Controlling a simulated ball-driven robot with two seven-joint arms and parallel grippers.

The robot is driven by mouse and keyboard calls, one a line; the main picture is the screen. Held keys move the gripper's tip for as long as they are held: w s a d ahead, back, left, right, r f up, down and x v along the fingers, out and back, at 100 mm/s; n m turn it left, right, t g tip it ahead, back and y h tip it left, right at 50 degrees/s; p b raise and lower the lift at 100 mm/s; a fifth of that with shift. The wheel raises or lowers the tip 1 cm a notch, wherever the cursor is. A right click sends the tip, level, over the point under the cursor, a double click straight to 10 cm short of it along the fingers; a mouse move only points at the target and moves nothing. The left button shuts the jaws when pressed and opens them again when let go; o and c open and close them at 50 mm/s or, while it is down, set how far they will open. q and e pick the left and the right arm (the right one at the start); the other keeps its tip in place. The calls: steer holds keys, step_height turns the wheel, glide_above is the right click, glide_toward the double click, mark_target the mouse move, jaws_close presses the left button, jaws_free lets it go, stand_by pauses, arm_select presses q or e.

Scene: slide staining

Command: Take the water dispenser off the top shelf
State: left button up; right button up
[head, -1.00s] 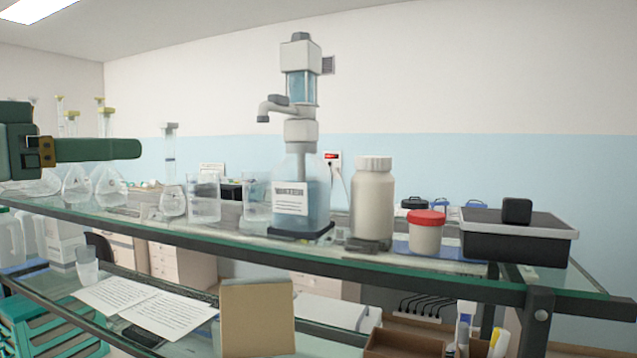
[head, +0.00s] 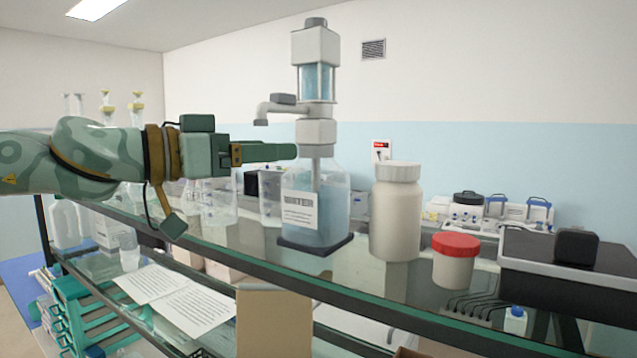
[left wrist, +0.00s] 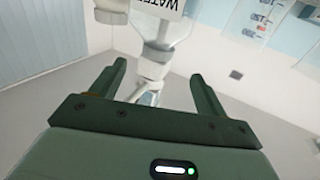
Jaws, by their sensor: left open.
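The water dispenser (head: 316,200) stands upright on the glass top shelf (head: 200,237). It has a clear, labelled bottle with bluish liquid, a grey pump head and a spout pointing left. My left gripper (head: 292,151) comes in from the left at the height of the bottle's neck, its fingertips appearing just short of it. In the left wrist view the dispenser (left wrist: 154,66) appears upside down, beyond and between the spread fingers (left wrist: 160,78). The gripper is open and holds nothing. My right gripper is not in view.
A white capped jar (head: 396,215), a red-lidded tub (head: 455,262) and a black box (head: 560,283) stand to the dispenser's right. Glass beakers (head: 217,205) stand to its left, partly behind my left arm. Papers (head: 178,297) and a brown box (head: 272,322) are lower down.

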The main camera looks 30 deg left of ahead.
mark_target(301, 147)
arm_select(q)
steer(key=shift+w+d, duration=0.35)
steer(key=shift+w, duration=0.2)
steer(key=shift+w+d+p, duration=0.1)
steer(key=shift+p, duration=0.2)
steer(key=p+x, duration=0.1)
steer(key=x, duration=0.4)
steer(key=shift+d, duration=0.1)
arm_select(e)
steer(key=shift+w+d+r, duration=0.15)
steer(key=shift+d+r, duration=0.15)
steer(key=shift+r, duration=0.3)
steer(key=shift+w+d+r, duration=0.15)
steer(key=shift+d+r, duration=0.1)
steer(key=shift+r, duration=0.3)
arm_select(q)
steer(key=shift+s, duration=0.2)
steer(key=c, duration=1.1)
steer(key=shift+o, duration=0.2)
steer(key=shift+r, duration=0.1)
